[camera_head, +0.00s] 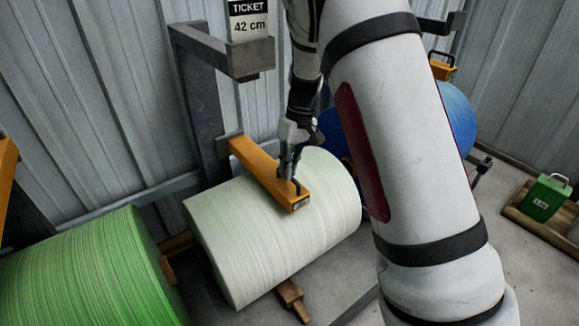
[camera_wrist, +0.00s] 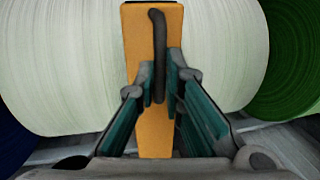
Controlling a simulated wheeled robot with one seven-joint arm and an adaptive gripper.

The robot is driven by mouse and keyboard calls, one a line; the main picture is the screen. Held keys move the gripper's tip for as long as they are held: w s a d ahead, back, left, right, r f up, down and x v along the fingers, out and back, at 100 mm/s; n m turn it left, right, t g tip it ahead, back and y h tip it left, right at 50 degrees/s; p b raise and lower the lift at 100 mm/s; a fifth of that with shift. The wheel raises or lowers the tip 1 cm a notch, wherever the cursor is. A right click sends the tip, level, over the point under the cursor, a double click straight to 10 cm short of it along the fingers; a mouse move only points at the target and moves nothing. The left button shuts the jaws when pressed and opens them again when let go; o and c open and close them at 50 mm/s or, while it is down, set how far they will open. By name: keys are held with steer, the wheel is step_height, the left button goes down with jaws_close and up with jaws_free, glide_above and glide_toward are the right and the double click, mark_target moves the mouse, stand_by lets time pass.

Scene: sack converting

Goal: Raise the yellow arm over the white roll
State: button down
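The yellow arm (camera_head: 262,172) reaches from a grey post and lies low over the top of the white roll (camera_head: 275,235). Whether it touches the roll is hard to tell. In the wrist view the yellow arm (camera_wrist: 153,130) runs up the middle, with a dark bar handle (camera_wrist: 159,45) along it, and the white roll (camera_wrist: 60,60) shows behind on both sides. My gripper (camera_head: 291,178) is at the arm's free end. In the wrist view its fingers (camera_wrist: 162,78) stand one each side of the handle and appear closed on it.
A green roll (camera_head: 85,275) lies at the left, with another yellow arm (camera_head: 6,175) beside it. A blue roll (camera_head: 457,118) is behind my arm. A bracket with a "42 cm" ticket (camera_head: 248,22) overhangs the white roll's post. A green box (camera_head: 546,197) sits at the right.

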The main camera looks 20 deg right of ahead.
step_height(320, 180, up, 19)
steer(key=p, duration=1.3)
steer(key=c, duration=1.7)
jaws_free()
steer(key=shift+f, duration=0.1)
steer(key=r, duration=0.4)
steer(key=d+r, duration=0.1)
steer(key=r, duration=0.3)
steer(key=d+r, duration=0.1)
steer(key=r, duration=0.2)
steer(key=shift+w+d+r, duration=0.1)
steer(key=shift+w+r, duration=0.3)
